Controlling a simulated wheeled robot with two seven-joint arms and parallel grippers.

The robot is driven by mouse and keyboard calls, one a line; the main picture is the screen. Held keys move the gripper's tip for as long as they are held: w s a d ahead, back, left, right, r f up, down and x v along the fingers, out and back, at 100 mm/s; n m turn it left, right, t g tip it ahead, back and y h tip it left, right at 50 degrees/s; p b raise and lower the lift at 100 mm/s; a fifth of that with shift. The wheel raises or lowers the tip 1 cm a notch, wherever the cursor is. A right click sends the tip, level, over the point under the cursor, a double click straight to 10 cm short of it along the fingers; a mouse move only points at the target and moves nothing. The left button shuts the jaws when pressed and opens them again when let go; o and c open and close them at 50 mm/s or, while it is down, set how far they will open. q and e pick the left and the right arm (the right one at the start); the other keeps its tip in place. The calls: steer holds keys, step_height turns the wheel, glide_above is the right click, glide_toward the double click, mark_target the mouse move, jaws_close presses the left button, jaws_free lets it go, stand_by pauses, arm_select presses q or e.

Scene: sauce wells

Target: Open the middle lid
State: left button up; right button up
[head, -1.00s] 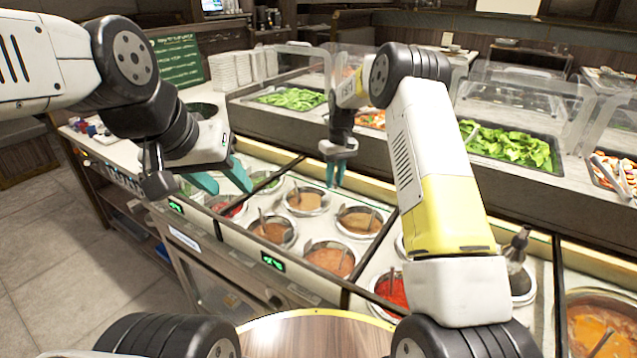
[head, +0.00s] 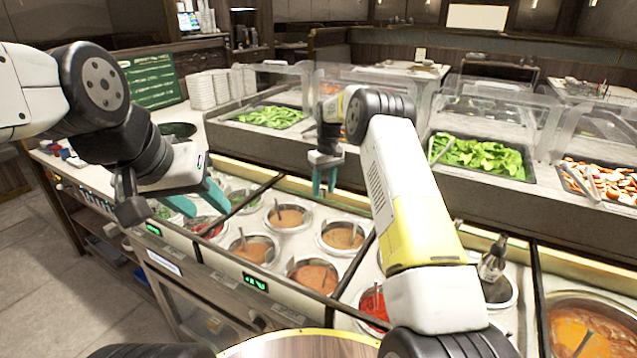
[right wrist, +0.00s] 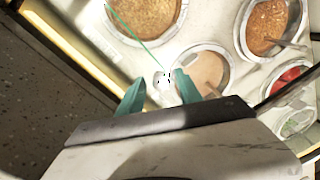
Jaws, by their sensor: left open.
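Several clear covers stand over the salad bins behind the sauce counter. One is at the left (head: 283,82), one is at the right (head: 495,100), and one between them is partly behind my right arm. I cannot tell which is the middle lid. The sauce wells look uncovered, such as the tan one (head: 287,217). My right gripper (head: 325,181) hangs open, teal fingers down, above the counter's back side. In the right wrist view its fingers (right wrist: 158,97) are apart, with a small whitish thing (right wrist: 165,80) showing between them. My left gripper (head: 200,200) is open over the counter's left part.
Sauce wells with spoons fill the counter, including a tan one (head: 343,237) and an orange soup (head: 590,328) at the right. Greens (head: 480,155) lie behind.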

steer(key=r, duration=0.7)
steer(key=shift+w+d+r, duration=0.2)
steer(key=shift+d+r, duration=0.1)
steer(key=shift+r, duration=0.1)
